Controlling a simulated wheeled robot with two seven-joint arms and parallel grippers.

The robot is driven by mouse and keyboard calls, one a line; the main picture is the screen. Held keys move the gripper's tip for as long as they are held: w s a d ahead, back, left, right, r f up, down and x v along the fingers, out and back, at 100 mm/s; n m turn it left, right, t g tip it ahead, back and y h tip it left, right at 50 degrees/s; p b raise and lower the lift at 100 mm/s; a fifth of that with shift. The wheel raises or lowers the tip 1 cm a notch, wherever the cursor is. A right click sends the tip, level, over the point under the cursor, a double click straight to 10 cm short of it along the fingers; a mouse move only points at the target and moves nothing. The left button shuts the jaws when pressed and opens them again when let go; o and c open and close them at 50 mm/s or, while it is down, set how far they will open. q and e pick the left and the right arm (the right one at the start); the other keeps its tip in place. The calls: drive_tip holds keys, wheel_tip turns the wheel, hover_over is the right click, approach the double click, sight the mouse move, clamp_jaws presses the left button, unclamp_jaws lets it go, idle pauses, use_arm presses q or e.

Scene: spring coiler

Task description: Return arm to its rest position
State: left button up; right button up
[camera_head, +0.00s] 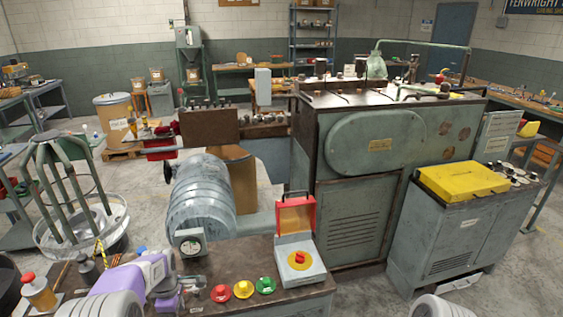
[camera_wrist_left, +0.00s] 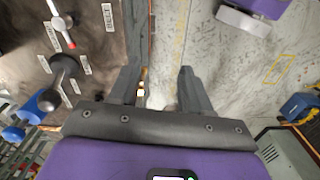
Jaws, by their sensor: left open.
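My left arm (camera_head: 118,288), purple and white, comes in from the bottom left in the head view, over the left part of the brown bench top. Its fingers cannot be made out there. In the left wrist view my left gripper (camera_wrist_left: 162,85) has its two dark fingers apart with nothing held between them. Below the fingers are the edge of a brown surface and the grey floor. My right gripper is not in view.
In the wrist view, a black ball-knob lever (camera_wrist_left: 62,70) and a red-tipped lever (camera_wrist_left: 62,27) stand left of the fingers. In the head view, the bench holds red (camera_head: 221,293), yellow (camera_head: 243,289) and green (camera_head: 265,285) pieces and an open red-lidded box (camera_head: 299,262). A large green machine (camera_head: 365,145) stands behind.

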use_arm(q)
drive_tip(key=s+d+f+m+h, duration=0.1)
drive_tip(key=s+d+f+m, duration=0.4)
drive_tip(key=f, duration=0.4)
drive_tip(key=s+d+f+m+h, duration=0.1)
drive_tip(key=s+d+f+m, duration=0.4)
drive_tip(key=f, duration=0.4)
drive_tip(key=s+d+f+m+h, duration=0.2)
drive_tip(key=s+d+m, duration=0.4)
drive_tip(key=s+d, duration=0.4)
drive_tip(key=s+f, duration=0.1)
drive_tip(key=s, duration=0.2)
drive_tip(key=shift+f+m+t, duration=0.15)
drive_tip(key=shift+m+t, duration=0.15)
drive_tip(key=shift+c, duration=0.2)
